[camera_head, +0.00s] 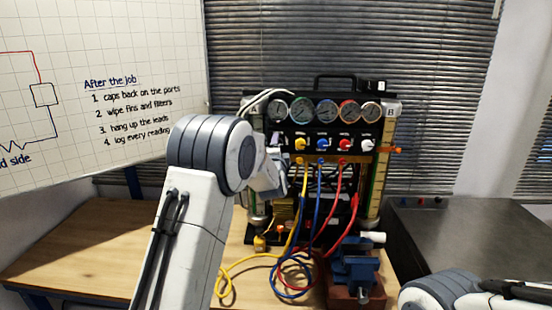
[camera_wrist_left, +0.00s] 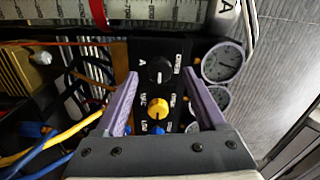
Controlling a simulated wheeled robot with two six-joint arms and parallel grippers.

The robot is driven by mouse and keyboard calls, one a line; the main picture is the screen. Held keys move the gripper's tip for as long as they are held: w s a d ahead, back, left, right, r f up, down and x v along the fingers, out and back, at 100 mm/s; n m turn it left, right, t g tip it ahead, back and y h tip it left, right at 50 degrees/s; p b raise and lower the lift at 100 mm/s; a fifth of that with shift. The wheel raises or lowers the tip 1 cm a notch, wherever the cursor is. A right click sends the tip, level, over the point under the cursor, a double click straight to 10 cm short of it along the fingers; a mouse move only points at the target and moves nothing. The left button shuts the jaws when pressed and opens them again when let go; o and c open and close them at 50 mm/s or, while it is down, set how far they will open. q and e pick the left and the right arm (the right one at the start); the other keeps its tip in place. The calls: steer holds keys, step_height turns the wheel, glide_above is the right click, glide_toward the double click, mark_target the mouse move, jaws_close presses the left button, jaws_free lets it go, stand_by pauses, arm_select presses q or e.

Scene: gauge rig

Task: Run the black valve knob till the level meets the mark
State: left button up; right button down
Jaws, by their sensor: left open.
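The black valve knob (camera_wrist_left: 160,70) sits on the dark valve panel (camera_wrist_left: 143,52) in the left wrist view, with a white pointer line. My left gripper (camera_wrist_left: 161,74) is open, its two purple fingers either side of the knob's line and apart from it in the picture; depth is hard to tell. In the head view my left arm hides the black knob and the gripper's fingertips. A scale column (camera_wrist_left: 150,12) crosses the top of the wrist view by the letter A; I cannot make out its level. Column B (camera_head: 380,180) stands at the rig's right with an orange marker (camera_head: 390,150).
Yellow (camera_head: 299,144), blue (camera_head: 322,145), red (camera_head: 345,145) and white (camera_head: 368,145) knobs line the panel below several gauges (camera_head: 327,111). Coloured hoses (camera_head: 291,290) loop onto the wooden bench (camera_head: 75,245). A blue vise (camera_head: 355,270) stands in front. My right arm shows at lower right.

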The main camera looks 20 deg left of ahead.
arm_select(q)
steer(key=b+v, duration=0.2)
steer(key=v, duration=0.6)
steer(key=shift+s+b, duration=0.15)
steer(key=shift+b, duration=0.15)
steer(key=shift+d, duration=0.1)
steer(key=s+d+f+n+g+h, duration=0.1)
steer(key=s+d+f+g+h, duration=0.35)
steer(key=s+d, duration=0.45)
steer(key=s+d+f+n+g+h, duration=0.1)
steer(key=s+d+f+g+h, duration=0.35)
steer(key=d, duration=0.75)
steer(key=s+f+n+g+y, duration=0.1)
steer(key=s+f+n+g, duration=0.1)
steer(key=s, duration=1.3)
steer(key=s+a+f+n+g+y, duration=0.1)
steer(key=s+f+g, duration=0.4)
steer(key=s, duration=1)
steer(key=shift+s+f+n+g+y, duration=0.35)
steer(key=shift+n+g+y, duration=0.15)
steer(key=shift+g, duration=0.2)
